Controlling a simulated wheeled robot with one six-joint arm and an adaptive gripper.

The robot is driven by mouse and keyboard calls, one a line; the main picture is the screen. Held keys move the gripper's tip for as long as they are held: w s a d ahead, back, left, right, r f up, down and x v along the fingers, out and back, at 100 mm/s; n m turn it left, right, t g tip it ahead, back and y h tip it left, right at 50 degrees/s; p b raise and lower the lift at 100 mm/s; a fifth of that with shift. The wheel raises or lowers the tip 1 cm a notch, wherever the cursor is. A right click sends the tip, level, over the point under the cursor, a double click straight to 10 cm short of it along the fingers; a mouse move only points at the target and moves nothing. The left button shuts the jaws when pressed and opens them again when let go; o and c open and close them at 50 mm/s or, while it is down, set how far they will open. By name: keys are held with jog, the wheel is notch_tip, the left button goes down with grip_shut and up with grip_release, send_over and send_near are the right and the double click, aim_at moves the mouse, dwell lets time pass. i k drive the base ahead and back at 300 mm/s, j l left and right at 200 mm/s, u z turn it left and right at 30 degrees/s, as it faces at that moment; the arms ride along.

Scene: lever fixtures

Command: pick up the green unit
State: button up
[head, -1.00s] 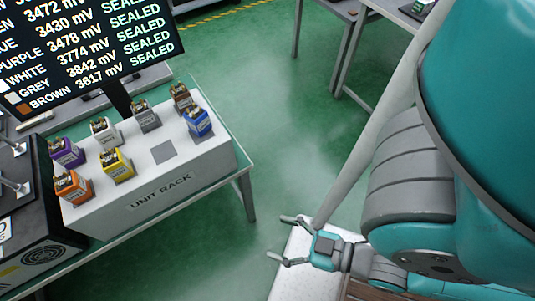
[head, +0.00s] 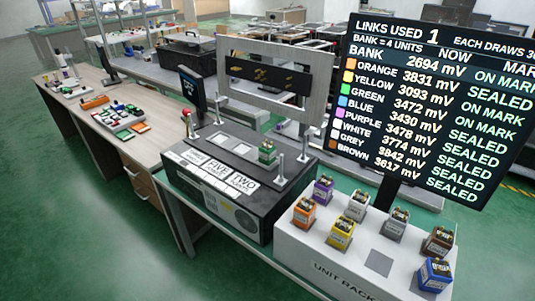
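The green unit (head: 267,152) is a small green block with a metallic top. It stands upright on top of the black bench box (head: 215,180), toward its right side, near several upright silver posts. My gripper is outside the current head view, so its distance from the green unit and its state do not show. The white unit rack (head: 335,262) stands to the right of the box. It holds orange (head: 303,213), yellow (head: 341,233), purple, white, grey, brown and blue (head: 434,274) units, and one grey square slot (head: 379,262) is bare.
A framed panel (head: 275,80) rises behind the black box. A wooden bench (head: 120,125) with small parts is at left. Green floor (head: 70,220) is open at front left.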

aim_at(266, 150)
jog(key=i+j+u, duration=0.2)
jog(key=i+j, duration=0.15)
jog(key=i+j+u, duration=0.15)
jog(key=j, duration=0.35)
jog(key=j+u, duration=0.15)
jog(key=j, duration=0.35)
